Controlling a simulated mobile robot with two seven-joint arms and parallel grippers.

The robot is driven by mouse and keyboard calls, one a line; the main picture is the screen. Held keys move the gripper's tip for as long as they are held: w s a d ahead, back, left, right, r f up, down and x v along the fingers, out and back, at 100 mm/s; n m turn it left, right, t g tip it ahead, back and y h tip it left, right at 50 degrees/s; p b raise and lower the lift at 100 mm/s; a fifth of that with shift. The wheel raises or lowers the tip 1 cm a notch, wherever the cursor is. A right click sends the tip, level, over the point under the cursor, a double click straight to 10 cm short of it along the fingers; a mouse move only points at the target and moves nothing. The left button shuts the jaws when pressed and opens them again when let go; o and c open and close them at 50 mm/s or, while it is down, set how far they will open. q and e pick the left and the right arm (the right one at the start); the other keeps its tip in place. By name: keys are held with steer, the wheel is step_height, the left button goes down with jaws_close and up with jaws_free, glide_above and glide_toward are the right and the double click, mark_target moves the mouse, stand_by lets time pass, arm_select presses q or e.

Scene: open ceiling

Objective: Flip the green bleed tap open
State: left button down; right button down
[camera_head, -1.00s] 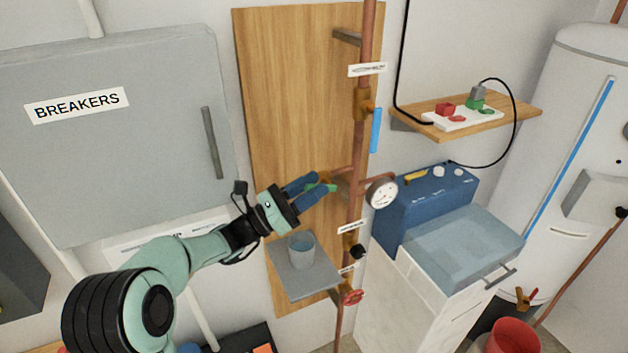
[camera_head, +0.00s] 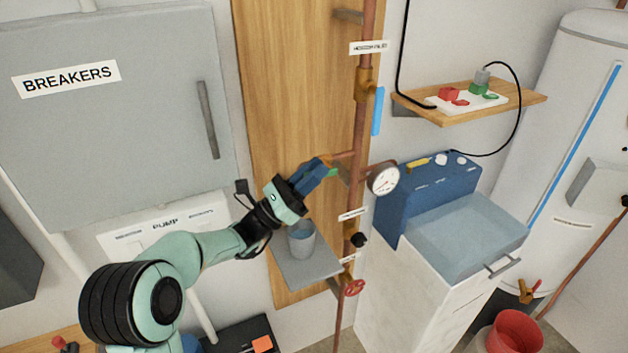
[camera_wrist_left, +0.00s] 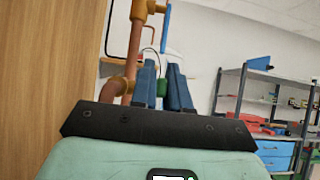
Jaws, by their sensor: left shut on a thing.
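The green bleed tap (camera_head: 333,172) is on a short branch of the copper pipe, left of the round gauge. Only a small part of its green lever shows in the head view; the fingers cover the rest. My left gripper (camera_head: 325,166) is shut on the lever, its blue fingers pointing up and to the right. In the left wrist view the green piece (camera_wrist_left: 163,88) sits between the two blue fingers. How far the lever is turned is hard to tell. My right gripper is in neither view.
A cup (camera_head: 301,240) stands on a small grey shelf (camera_head: 300,268) below my left gripper. The pressure gauge (camera_head: 384,180) is just right of the tap. The vertical copper pipe (camera_head: 358,140) also carries a blue lever (camera_head: 377,111) and a red handwheel (camera_head: 354,288).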

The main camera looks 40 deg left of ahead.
arm_select(q)
steer(key=shift+s+f+t+h+b, duration=0.1)
steer(key=shift+f+t+h+b, duration=0.25)
steer(key=shift+f+t, duration=0.25)
steer(key=shift+r, duration=0.15)
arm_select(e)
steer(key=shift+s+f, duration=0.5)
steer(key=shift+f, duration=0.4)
arm_select(q)
steer(key=c, duration=1.2)
jaws_free()
